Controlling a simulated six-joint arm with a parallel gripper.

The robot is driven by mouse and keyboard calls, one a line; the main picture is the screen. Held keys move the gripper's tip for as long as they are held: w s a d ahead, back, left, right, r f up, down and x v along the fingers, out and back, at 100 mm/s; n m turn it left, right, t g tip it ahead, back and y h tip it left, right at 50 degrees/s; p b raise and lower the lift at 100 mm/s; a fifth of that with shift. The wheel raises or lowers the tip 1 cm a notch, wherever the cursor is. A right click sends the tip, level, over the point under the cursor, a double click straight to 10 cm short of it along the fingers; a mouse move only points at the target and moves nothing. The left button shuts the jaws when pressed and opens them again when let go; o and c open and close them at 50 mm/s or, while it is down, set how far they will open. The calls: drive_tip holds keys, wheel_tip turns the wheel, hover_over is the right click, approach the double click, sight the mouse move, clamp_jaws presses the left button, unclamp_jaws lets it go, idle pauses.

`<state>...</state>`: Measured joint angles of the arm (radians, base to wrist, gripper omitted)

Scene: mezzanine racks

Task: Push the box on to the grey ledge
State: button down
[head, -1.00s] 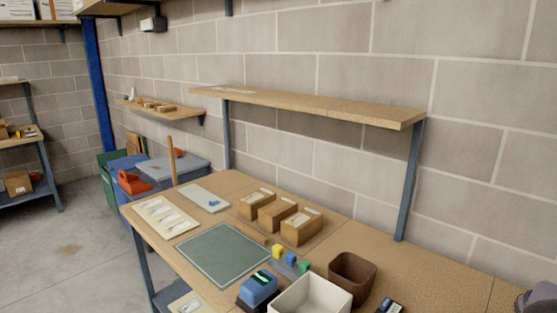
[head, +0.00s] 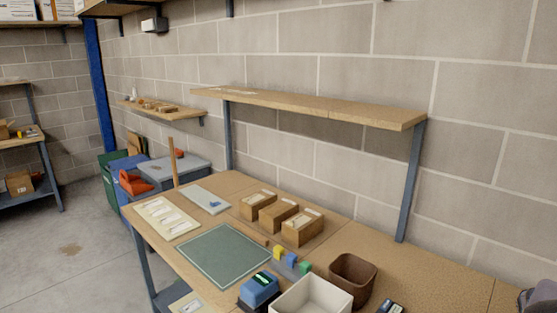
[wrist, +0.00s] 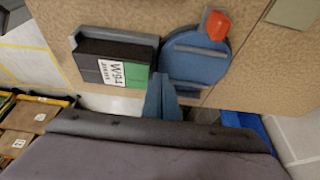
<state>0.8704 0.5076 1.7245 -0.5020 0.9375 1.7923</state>
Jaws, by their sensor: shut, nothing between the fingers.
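In the wrist view, a dark box (wrist: 112,62) with green parts and a white printed label lies on the tan worktop. A slate-grey raised strip (wrist: 122,36) runs along its far side; it looks like the grey ledge, but I cannot tell whether the box rests on it. My gripper (wrist: 160,98) is shut and empty, its blue-grey fingers close to the box's right end near the worktop's edge. I cannot tell whether they touch the box. The gripper is not visible in the head view.
A round blue-grey item (wrist: 195,55) with a red piece (wrist: 217,25) is right of the box. In the head view, a white bin (head: 312,297), brown bin (head: 352,280), blue device (head: 258,288) and cartons (head: 302,228) crowd the bench. The green mat (head: 223,254) is clear.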

wheel_tip(320, 180, up, 8)
drive_tip(key=p, duration=0.4)
idle(0.5)
drive_tip(key=w+a+f+n+t+y, duration=0.1)
drive_tip(key=w+a+n, duration=0.4)
drive_tip(key=a, duration=0.5)
drive_tip(key=w+a+n+t, duration=0.1)
drive_tip(key=w+a+n, duration=0.1)
drive_tip(key=a+n, duration=0.65)
drive_tip(key=s+a+f+n+t+y, duration=0.1)
drive_tip(key=s+a+f+n, duration=0.15)
drive_tip(key=a+n, duration=0.65)
drive_tip(key=s+a+f+n+y, duration=0.1)
drive_tip(key=s+a+n, duration=0.35)
drive_tip(key=a, duration=0.85)
wheel_tip(320, 180, down, 58)
drive_tip(key=b, duration=5.7)
drive_tip(key=shift+w+r, duration=0.2)
drive_tip(key=shift+w, duration=0.2)
